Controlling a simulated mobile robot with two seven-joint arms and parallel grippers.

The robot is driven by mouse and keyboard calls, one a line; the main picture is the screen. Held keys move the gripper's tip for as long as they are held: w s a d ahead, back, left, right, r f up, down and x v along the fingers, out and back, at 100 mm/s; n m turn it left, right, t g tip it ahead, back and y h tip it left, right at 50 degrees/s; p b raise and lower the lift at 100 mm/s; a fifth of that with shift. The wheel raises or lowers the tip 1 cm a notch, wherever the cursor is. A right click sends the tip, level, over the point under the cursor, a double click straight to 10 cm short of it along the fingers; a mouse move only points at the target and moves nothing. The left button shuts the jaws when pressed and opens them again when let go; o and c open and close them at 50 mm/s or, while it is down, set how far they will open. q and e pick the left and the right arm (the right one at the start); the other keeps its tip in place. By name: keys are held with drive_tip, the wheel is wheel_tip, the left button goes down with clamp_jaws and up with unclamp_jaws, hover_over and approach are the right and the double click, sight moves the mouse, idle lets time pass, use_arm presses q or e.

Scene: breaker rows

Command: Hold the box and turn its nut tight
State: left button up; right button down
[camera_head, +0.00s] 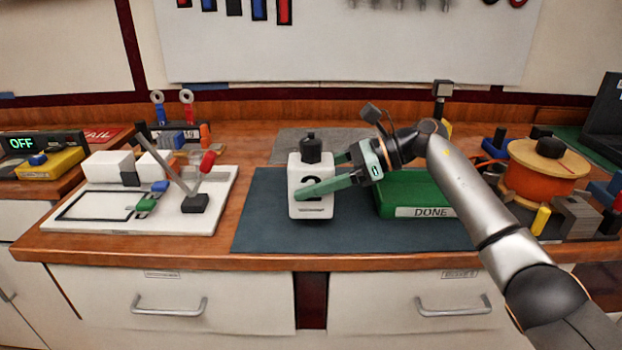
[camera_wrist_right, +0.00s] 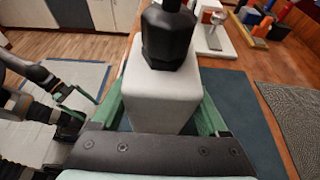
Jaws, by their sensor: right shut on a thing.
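The white box (camera_head: 310,180), marked 2, stands upright on the dark mat with a black nut (camera_head: 311,148) on its top. My right gripper (camera_head: 318,183) comes in from the right and is shut on the box, one green finger across its front and the other behind. In the right wrist view the box (camera_wrist_right: 160,100) sits between the two fingers, with the black nut (camera_wrist_right: 167,38) above it. My left gripper (camera_wrist_right: 78,100) shows small at the left of that view, away from the box; its opening is unclear. It is out of the head view.
A green tray marked DONE (camera_head: 425,212) is right of the box on the dark mat (camera_head: 262,215). A white board with a lever (camera_head: 180,218) is at left. An orange spool (camera_head: 540,175) and small parts are at right. The mat left of the box is clear.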

sight(311, 183)
drive_tip(key=shift+w+f+b, duration=0.5)
drive_tip(key=shift+w+f, duration=0.75)
drive_tip(key=shift+w, duration=0.2)
drive_tip(key=shift+f, duration=0.15)
drive_tip(key=shift+f+b, duration=0.15)
drive_tip(key=shift+b, duration=0.15)
idle(0.8)
idle(0.4)
